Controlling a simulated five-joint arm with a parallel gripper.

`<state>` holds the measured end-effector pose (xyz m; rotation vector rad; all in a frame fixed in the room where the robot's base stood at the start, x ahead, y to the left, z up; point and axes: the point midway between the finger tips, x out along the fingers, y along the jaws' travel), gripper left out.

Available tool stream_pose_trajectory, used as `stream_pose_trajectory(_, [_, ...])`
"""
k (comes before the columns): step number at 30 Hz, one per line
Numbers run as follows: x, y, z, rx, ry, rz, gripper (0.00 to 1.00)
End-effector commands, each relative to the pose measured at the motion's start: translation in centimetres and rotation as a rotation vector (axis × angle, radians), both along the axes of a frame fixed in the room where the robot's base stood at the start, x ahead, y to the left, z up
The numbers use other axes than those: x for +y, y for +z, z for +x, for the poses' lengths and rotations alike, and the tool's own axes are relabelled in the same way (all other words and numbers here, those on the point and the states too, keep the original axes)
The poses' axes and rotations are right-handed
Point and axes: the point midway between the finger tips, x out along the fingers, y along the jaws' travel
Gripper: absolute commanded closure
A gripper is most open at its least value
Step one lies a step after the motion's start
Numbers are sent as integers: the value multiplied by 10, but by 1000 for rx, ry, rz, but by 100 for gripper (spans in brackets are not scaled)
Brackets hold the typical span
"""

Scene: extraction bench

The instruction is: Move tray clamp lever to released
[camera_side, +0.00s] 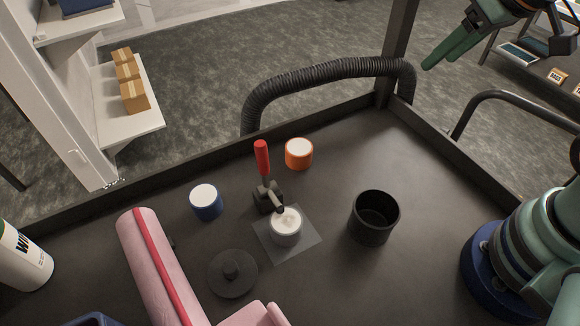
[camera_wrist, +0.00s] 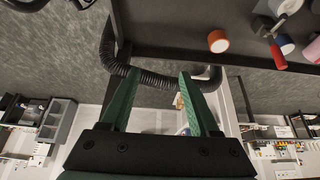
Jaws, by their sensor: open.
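The tray clamp has a red-handled lever (camera_side: 262,158) that stands near upright, on a dark base behind a small white-topped pot (camera_side: 286,226). The clamp's dark arm reaches to the pot, which sits on a grey square plate (camera_side: 302,246). The red lever (camera_wrist: 278,54) also shows at the top right of the wrist view. My gripper (camera_side: 448,42) is at the top right of the side view, high above the bench and well away from the lever. Its two green fingers (camera_wrist: 156,84) are apart, with nothing between them.
A pink roll (camera_side: 150,262) lies at front left. A black ribbed hose (camera_side: 330,78) arches over the back rim.

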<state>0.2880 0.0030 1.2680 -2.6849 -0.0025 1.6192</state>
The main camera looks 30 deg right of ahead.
Motion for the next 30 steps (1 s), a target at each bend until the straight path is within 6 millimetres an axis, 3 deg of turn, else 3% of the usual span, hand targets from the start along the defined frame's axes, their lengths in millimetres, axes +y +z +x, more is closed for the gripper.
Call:
stream_pose_trajectory(5, [30, 13, 20, 73, -4, 44, 38])
stream_pose_trajectory(14, [124, 24, 65, 262, -56, 102, 38])
stream_pose_trajectory(18, [176, 17, 77, 344, -88, 99, 38])
stream_pose_trajectory(24, [249, -3, 80, 442, -140, 66, 38])
stream_pose_trajectory(30, [292, -20, 73, 488, -180, 36, 38])
